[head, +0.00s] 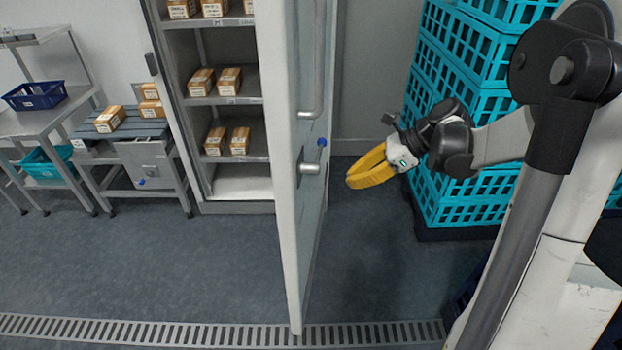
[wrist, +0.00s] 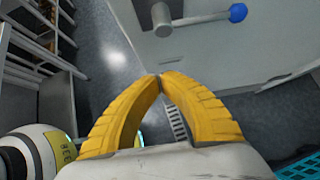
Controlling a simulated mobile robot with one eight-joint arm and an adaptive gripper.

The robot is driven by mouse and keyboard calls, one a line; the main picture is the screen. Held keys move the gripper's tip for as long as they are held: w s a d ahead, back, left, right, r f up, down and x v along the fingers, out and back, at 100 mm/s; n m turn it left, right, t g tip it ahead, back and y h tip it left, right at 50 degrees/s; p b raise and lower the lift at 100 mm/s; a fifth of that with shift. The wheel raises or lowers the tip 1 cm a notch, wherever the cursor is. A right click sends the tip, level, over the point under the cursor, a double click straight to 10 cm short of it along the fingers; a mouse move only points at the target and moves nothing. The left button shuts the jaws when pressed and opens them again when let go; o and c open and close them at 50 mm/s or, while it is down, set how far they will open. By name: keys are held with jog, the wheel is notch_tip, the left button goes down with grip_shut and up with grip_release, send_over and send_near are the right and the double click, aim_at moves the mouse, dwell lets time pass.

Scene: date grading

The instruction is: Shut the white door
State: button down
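The white door (head: 279,220) stands wide open in the head view, nearly edge-on, swung out from the shelf cabinet (head: 237,207). A long vertical bar handle (head: 318,60) and a latch with a blue knob (head: 321,142) are on its right-hand face. In the wrist view the door face (wrist: 240,55) fills the upper right, with the blue knob (wrist: 238,12) at the top. My gripper (head: 352,180) has yellow fingers, shut with the tips together and nothing between them. It is right of the door, on the handle side, and looks apart from it.
Stacked turquoise crates (head: 470,60) stand close behind and right of my gripper. Boxes sit on the cabinet shelves. A bench (head: 150,155) and a table with a dark blue bin (head: 35,95) are at left. A floor drain (head: 150,330) crosses the clear front floor.

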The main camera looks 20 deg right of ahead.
aim_at(299, 199)
jog(key=b+x, duration=0.1)
jog(key=x, duration=0.3)
jog(key=a+r+b+x, duration=0.1)
jog(key=b+x, duration=0.1)
jog(key=x, duration=0.2)
jog(key=b+x, duration=0.1)
jog(key=x, duration=0.3)
jog(key=shift+w+a+r+b, duration=0.2)
jog(key=shift+w+a+b, duration=0.05)
jog(key=shift+w+b, duration=0.1)
jog(key=shift+w+a+r, duration=0.1)
jog(key=shift+w+a, duration=0.15)
jog(key=shift+a, duration=0.1)
jog(key=shift+a, duration=0.1)
